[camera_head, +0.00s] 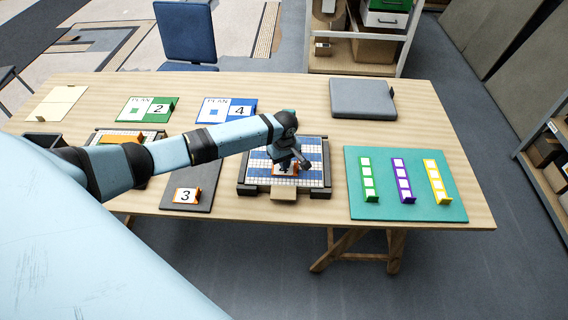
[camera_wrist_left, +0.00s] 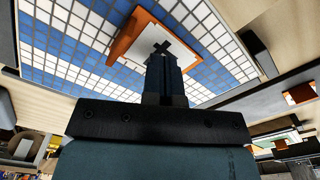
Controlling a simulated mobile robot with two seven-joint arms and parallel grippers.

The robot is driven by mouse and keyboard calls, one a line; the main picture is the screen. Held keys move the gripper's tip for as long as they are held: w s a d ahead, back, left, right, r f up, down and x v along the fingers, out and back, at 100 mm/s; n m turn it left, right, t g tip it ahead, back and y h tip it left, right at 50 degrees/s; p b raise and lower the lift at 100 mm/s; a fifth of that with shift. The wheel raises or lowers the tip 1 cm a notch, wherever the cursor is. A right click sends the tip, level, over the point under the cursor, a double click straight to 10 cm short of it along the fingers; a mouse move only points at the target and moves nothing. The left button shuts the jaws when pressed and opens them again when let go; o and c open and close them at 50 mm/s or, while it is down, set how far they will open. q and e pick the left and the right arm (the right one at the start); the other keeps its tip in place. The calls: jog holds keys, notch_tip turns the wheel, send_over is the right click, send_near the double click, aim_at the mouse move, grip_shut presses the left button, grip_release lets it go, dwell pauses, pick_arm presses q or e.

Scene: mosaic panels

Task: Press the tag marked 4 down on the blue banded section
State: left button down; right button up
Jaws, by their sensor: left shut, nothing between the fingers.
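The blue banded section (camera_head: 312,150) is a mosaic panel of blue and white tile bands in a dark frame, at the middle of the table. A white-faced tag with an orange edge (camera_wrist_left: 128,32) lies over the tiles in the left wrist view; it also shows partly hidden in the head view (camera_head: 279,170). A dark mark shows on its face, but my fingers cover much of it, so I cannot read the full number. My left gripper (camera_wrist_left: 162,50) is shut and empty, its tips over the tag's face. I cannot tell whether they touch. My right gripper is out of view.
Plan cards 2 (camera_head: 140,109) and 4 (camera_head: 226,110) lie behind my arm. A grey pad (camera_head: 362,98) lies at the back; a teal mat (camera_head: 385,208) with green, purple and yellow strips is at right.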

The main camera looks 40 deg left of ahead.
pick_arm(q)
jog(key=shift+f, duration=0.5)
dwell(0.4)
